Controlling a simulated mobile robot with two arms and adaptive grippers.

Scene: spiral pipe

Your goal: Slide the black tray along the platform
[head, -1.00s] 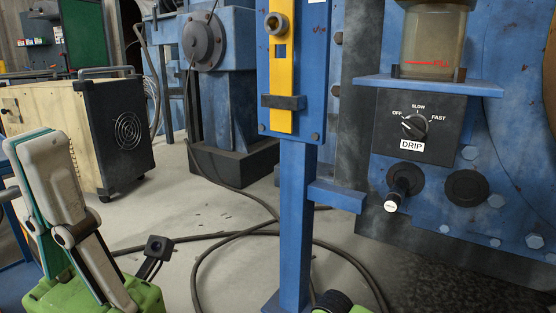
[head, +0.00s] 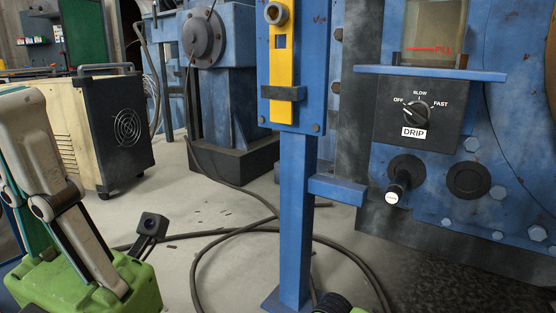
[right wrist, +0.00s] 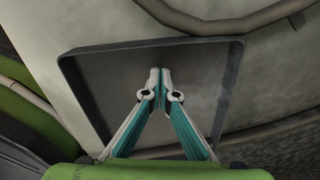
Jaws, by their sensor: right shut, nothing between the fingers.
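In the right wrist view, the black tray (right wrist: 66,76) is a shallow rectangular frame with a raised dark rim and a grey floor, lying on a pale surface. My right gripper (right wrist: 160,70) is shut and empty, its fingertips together over the tray's inner area. I cannot tell whether the tips touch the tray. My fingers and the green gripper body hide its near part. The tray is not in the head view. My left gripper (head: 18,98) is at the left edge of the head view, seen from the side with fingers pointing up; its opening cannot be told.
A blue post (head: 297,210) with a yellow plate (head: 282,65) stands in the middle. A drip panel (head: 422,115) with a knob is on blue machinery at the right. Dark hoses (head: 235,232) loop over the floor. A wheeled cabinet (head: 122,130) stands at the left.

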